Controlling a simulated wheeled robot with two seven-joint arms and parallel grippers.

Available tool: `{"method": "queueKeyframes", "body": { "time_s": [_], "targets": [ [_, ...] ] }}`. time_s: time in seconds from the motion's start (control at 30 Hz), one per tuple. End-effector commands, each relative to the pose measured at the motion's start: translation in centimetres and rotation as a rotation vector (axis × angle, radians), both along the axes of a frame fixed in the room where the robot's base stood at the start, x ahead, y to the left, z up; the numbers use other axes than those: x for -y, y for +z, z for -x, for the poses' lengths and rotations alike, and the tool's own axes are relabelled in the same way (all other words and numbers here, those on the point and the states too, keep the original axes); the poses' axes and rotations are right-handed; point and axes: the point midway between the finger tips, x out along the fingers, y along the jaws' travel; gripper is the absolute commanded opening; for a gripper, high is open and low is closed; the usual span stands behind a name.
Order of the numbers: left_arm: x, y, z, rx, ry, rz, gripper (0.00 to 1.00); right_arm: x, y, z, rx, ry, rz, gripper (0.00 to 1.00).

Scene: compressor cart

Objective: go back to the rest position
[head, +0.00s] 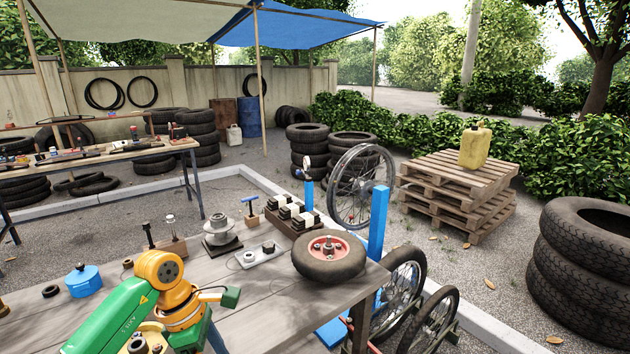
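One green and orange arm of mine (160,285) comes in from the lower left and bends down over the front of the grey workbench (265,310). Its gripper fingers do not show. My other arm and its gripper are not in the picture. The arm hides part of the bench's front left. I see nothing held.
On the bench are a small wheel with a red hub (328,257), a blue pot (83,281), a grey stepped part (220,233) and a tray of black and white blocks (292,215). Spoked wheels (400,290) stand at its right. Stacked tyres (585,265) stand far right.

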Motion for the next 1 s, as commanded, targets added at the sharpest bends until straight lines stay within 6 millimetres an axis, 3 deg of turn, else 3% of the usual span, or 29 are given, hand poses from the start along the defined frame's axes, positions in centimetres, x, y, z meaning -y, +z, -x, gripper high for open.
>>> {"method": "queueKeyframes", "body": {
  "time_s": [0.17, 0.27, 0.37, 0.4, 0.47, 0.5, 0.57, 0.67, 0.73, 0.77, 0.9, 1.0],
  "targets": [
    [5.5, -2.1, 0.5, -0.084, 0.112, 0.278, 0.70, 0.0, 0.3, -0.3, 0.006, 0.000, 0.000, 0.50],
    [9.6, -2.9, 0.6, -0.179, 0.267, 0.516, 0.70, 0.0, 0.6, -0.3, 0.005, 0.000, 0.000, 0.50],
    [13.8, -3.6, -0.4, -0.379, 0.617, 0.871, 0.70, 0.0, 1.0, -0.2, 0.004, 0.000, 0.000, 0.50],
    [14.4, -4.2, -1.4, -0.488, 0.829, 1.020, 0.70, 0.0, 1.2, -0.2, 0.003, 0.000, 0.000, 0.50],
    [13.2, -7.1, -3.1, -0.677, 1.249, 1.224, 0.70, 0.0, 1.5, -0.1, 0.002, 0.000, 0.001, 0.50],
    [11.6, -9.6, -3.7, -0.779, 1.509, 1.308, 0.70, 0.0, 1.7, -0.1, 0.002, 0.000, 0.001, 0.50],
    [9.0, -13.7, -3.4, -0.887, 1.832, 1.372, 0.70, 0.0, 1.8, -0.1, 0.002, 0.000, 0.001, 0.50],
    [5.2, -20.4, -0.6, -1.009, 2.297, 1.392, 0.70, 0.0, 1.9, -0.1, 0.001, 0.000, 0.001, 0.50],
    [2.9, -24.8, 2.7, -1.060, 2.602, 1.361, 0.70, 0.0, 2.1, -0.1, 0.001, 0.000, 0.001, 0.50],
    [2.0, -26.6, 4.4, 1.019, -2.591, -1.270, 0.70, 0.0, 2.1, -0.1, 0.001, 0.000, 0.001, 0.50],
    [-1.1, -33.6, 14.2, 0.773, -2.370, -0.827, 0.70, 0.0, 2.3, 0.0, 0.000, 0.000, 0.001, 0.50],
    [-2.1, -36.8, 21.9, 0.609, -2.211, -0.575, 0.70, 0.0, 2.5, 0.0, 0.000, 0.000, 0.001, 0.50]
  ]
}}
